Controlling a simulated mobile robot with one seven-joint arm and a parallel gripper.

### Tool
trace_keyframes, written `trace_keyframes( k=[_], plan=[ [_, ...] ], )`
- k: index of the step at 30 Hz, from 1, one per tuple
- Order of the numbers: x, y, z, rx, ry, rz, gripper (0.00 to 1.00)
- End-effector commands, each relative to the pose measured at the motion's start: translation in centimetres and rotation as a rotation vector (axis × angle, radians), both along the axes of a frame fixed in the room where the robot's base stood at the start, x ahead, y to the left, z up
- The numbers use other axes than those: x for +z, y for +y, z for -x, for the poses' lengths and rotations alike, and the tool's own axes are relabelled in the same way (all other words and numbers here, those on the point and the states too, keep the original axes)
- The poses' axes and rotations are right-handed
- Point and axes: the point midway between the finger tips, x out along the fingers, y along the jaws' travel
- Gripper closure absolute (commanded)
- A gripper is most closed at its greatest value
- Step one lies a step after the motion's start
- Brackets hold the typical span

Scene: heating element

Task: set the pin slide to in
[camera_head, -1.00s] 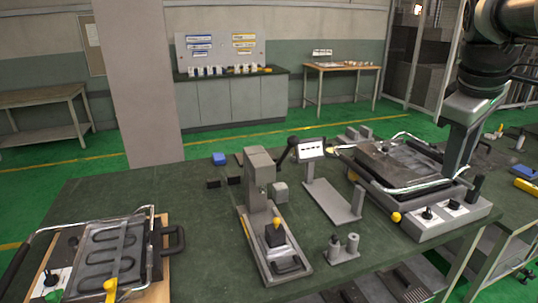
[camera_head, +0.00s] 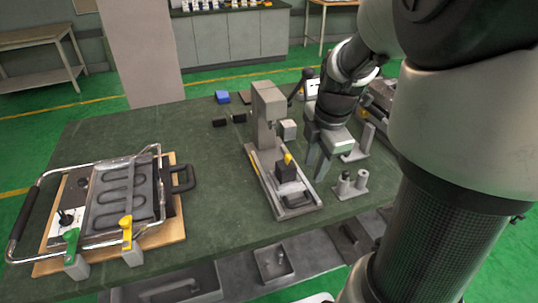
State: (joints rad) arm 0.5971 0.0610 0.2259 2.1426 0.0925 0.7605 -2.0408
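A grey press-like fixture (camera_head: 266,115) stands upright on the green table near the middle. Its long base (camera_head: 262,172) runs toward the front edge and carries a black block (camera_head: 286,172) with a yellow tip (camera_head: 288,157). A dark handle (camera_head: 297,200) lies at the base's front end. This appears to be the pin slide, though no label is legible. My gripper (camera_head: 318,168) points down just right of the base, with its two fingers apart and nothing visible between them. It appears clear of the handle; exact height is hard to tell.
Two small grey posts on a plate (camera_head: 349,186) stand close right of my gripper. A heating plate unit (camera_head: 120,200) with a chrome frame and green and yellow levers sits at left. The table between is clear.

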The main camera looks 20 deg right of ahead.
Motion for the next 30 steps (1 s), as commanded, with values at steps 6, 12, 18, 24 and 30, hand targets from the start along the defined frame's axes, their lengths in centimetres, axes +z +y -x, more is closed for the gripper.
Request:
trace_keyframes(
  k=[6,12,18,24,30],
  plan=[
    [-4.9,0.2,-0.8,0.001,0.006,-0.004,0.69],
    [-9.2,0.2,-1.7,0.001,0.005,-0.004,0.69],
    [-12.9,0.2,-2.4,0.001,0.003,-0.003,0.69],
    [-15.0,0.2,-2.9,-0.001,0.002,-0.001,0.69],
    [-15.4,0.1,-3.1,-0.001,0.000,0.000,0.69]
  ],
)
